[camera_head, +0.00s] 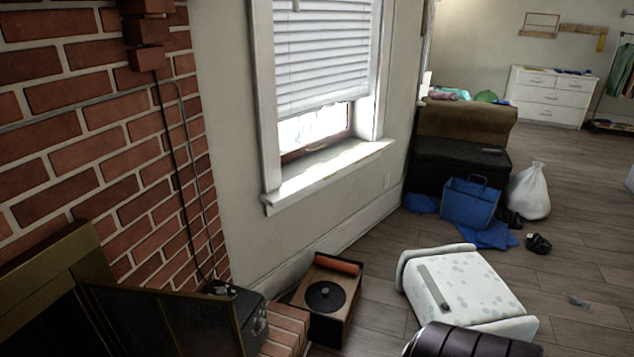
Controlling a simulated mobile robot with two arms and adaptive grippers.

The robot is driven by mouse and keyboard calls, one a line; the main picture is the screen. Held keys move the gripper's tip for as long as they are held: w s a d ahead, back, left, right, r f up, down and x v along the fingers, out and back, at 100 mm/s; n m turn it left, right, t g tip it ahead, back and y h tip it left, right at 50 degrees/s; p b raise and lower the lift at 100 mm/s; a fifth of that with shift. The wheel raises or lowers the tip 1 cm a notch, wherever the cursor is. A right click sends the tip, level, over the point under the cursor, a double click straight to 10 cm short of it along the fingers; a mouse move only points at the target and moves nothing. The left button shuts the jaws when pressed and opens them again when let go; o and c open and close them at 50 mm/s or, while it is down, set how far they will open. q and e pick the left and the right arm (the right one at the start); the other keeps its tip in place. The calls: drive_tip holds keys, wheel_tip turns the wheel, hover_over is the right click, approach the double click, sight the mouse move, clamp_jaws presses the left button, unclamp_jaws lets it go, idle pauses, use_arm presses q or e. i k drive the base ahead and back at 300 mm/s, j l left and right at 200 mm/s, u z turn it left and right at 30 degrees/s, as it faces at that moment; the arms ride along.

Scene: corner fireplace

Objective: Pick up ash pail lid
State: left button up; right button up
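A round black disc (325,296) with a small raised middle lies flat on an open-topped wooden box (330,325) on the floor, right of the brick hearth. It looks like the ash pail lid, but I cannot tell for certain. An orange-brown roll (338,264) lies along the box's far edge, behind the disc. I see no pail clearly. Neither of my grippers is in view, and nothing is touching the disc.
The brick fireplace (110,150) and an open dark panel (160,318) fill the left. A black box (250,318) stands by the hearth bricks (288,330). A white spotted piece (470,288) and a dark ribbed object (465,342) lie right.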

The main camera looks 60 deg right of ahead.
sight(325, 296)
drive_tip(key=z, duration=1.8)
